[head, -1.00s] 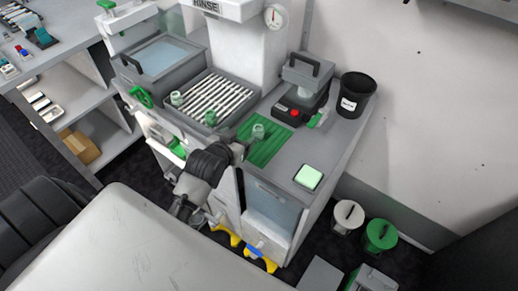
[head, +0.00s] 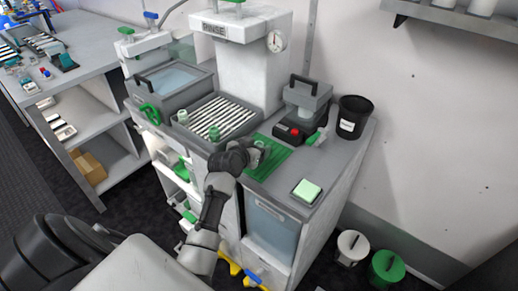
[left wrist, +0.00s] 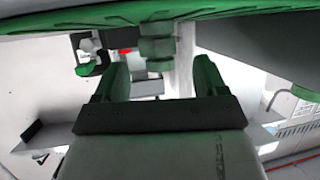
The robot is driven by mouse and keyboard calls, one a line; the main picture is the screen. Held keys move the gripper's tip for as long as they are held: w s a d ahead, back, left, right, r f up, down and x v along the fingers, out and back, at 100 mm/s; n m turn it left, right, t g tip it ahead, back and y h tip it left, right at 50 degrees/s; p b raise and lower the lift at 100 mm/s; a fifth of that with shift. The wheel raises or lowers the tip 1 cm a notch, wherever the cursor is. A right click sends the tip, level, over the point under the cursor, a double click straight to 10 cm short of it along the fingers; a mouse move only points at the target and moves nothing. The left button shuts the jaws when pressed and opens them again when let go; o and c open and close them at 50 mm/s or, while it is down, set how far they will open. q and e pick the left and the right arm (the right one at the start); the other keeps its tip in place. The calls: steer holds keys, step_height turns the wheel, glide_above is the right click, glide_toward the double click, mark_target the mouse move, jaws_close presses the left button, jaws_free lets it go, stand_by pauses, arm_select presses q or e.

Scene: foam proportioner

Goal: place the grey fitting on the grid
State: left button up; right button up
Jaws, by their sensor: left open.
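A grey-green fitting stands on the ribbed green mat (head: 280,160) on the counter, largely hidden by my gripper in the head view. In the left wrist view, which is upside down, the fitting (left wrist: 157,48) shows against the mat, centred between the fingers. My left gripper (head: 256,154) is at the mat's left part; in the left wrist view its green fingers (left wrist: 160,70) are open, one on each side of the fitting's line. I cannot tell contact. The grid (head: 220,117) of pale bars lies to the left. Two similar fittings stand at its left edge (head: 183,116) and front edge (head: 213,133).
A grey device with a red button (head: 294,132) stands behind the mat, with a black bin (head: 353,117) to its right. A light green pad (head: 307,191) lies at the counter's front right. The rinse column (head: 245,55) rises behind the grid.

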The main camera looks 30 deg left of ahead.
mark_target(258, 144)
arm_select(q)
steer(key=shift+x, duration=1.2)
steer(key=c, duration=1.1)
steer(key=shift+o, duration=0.2)
steer(key=shift+r, duration=0.7)
step_height(258, 144, up, 3)
steer(key=shift+r, duration=0.1)
steer(key=d+r+b, duration=0.1)
steer(key=d+r, duration=0.5)
steer(key=d, duration=0.6)
steer(key=s+d+f, duration=0.1)
steer(key=s+d, duration=0.2)
steer(key=s, duration=0.8)
steer(key=s+d+f+m+h, duration=0.1)
steer(key=s+d+f, duration=0.1)
steer(key=s, duration=1)
steer(key=shift+d+f, duration=0.25)
steer(key=shift+d, duration=0.6)
